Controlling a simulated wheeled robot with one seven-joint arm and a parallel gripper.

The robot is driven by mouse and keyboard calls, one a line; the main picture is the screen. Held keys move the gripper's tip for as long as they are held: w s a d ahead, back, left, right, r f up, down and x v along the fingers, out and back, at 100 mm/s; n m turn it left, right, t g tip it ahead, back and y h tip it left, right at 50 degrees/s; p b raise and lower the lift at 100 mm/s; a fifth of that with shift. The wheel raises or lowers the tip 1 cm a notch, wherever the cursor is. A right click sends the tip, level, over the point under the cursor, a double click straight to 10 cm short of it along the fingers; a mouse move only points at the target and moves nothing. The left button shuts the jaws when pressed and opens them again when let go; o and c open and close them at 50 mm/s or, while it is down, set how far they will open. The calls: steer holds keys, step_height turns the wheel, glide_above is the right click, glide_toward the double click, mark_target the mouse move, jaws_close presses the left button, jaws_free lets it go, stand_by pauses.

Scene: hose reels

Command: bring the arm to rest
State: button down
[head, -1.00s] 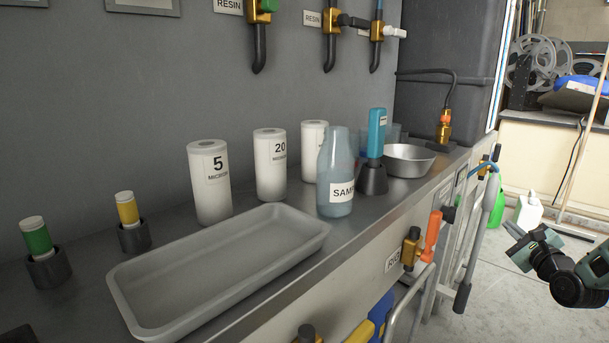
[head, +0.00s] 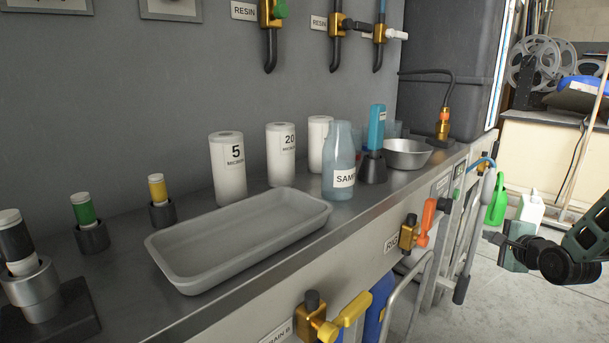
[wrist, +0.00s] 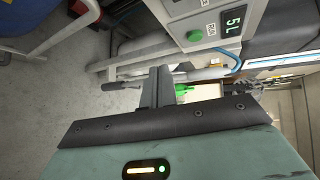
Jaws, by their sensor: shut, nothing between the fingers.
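My gripper (head: 492,238) is at the right of the head view, off the front of the counter and over the floor. It points left toward the counter's front. In the wrist view its fingers (wrist: 160,88) are together with nothing between them. My arm comes in from the right edge of the head view.
The steel counter (head: 345,222) holds a grey tray (head: 185,284), white cartridges (head: 228,168), a sample bottle (head: 339,165) and a steel bowl (head: 408,156). Valve handles, including an orange one (head: 426,222), and a curved rail (head: 405,300) stick out in front. Open floor lies right of it.

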steer(key=s+a+r+n+g, duration=0.2)
steer(key=s+a+n+g, duration=0.3)
steer(key=s+a+n, duration=0.6)
steer(key=s+a+r+n+g+p, duration=0.1)
steer(key=s+a+r+n+g, duration=0.35)
steer(key=s+a, duration=1)
steer(key=s+a+r+n+g, duration=0.1)
steer(key=s+a+n+g, duration=0.4)
steer(key=s+a+n, duration=0.75)
step_height(320, 180, up, 34)
steer(key=p, duration=3.4)
steer(key=shift+s+d+r+m+p, duration=0.2)
steer(key=shift+d+m+p, duration=0.15)
steer(key=shift+d+m, duration=0.05)
